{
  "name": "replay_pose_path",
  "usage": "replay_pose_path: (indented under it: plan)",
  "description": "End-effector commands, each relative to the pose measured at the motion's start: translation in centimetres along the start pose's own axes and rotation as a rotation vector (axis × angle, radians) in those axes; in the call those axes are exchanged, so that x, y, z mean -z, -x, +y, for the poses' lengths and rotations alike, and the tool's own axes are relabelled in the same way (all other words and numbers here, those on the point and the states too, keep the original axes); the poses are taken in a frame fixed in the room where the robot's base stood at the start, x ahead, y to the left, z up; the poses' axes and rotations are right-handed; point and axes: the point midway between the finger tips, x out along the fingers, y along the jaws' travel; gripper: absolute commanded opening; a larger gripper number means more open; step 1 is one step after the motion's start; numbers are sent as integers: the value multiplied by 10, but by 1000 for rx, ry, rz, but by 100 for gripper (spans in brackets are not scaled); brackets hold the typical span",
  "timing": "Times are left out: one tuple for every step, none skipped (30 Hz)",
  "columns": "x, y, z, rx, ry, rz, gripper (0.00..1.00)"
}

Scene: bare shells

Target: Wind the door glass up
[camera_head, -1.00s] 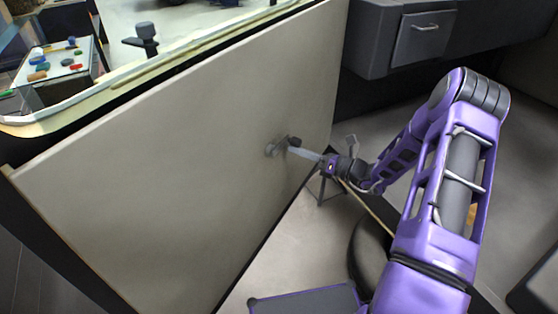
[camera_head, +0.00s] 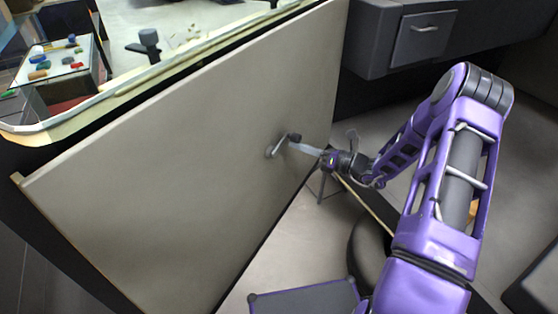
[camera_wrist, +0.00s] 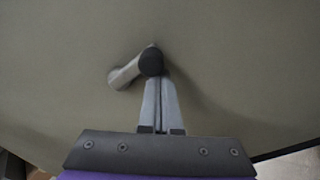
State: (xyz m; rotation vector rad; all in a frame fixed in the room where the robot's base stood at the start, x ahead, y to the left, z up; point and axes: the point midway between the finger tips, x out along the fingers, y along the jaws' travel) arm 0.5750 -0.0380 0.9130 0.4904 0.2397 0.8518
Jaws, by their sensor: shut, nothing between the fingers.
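The pale door panel (camera_head: 170,170) stands slanted across the head view. Its winder crank (camera_head: 273,151) is grey, with a dark knob (camera_head: 295,138) up and to the right of the hub. In the wrist view the round dark knob (camera_wrist: 151,62) sits at the end of the crank arm (camera_wrist: 124,76), which runs down-left. My gripper (camera_head: 290,147) is shut and empty. Its fingertips (camera_wrist: 158,80) are at the knob's lower side, overlapping it in view; I cannot tell whether they touch. The door glass cannot be made out clearly above the sill.
A small glass-topped table (camera_head: 50,68) with several coloured pieces lies beyond the door, top left. A dark-capped post (camera_head: 149,38) stands behind the sill. A dark dashboard with a handled compartment (camera_head: 420,38) is at upper right. Open floor (camera_head: 300,235) lies right of the door.

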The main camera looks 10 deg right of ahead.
Motion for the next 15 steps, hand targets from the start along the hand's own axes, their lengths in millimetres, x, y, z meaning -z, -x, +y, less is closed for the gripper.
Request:
replay_pose_path:
  plan:
    - [-13, 0, 3, -1, 8, -15, 0]
    - [-15, -1, 3, -2, 8, -16, 0]
    - [-16, -1, 3, -2, 9, -16, 0]
    - [-16, -1, 3, -2, 9, -17, 0]
    - [-16, -1, 3, -2, 9, -17, 0]
    - [-16, -1, 3, -1, 9, -17, 0]
    - [-16, -1, 3, -1, 9, -17, 0]
    - [-16, -1, 2, -1, 9, -17, 0]
    - [-16, 0, 2, 0, 9, -17, 0]
    - [-16, 0, 2, 0, 9, -17, 0]
    - [-16, 0, 2, 0, 9, -16, 0]
    - [-16, 0, 3, 0, 9, -15, 0]
    - [-16, 0, 3, 0, 8, -15, 0]
    - [-16, 0, 4, 0, 8, -14, 0]
    - [-18, 0, 5, -1, 8, -13, 0]
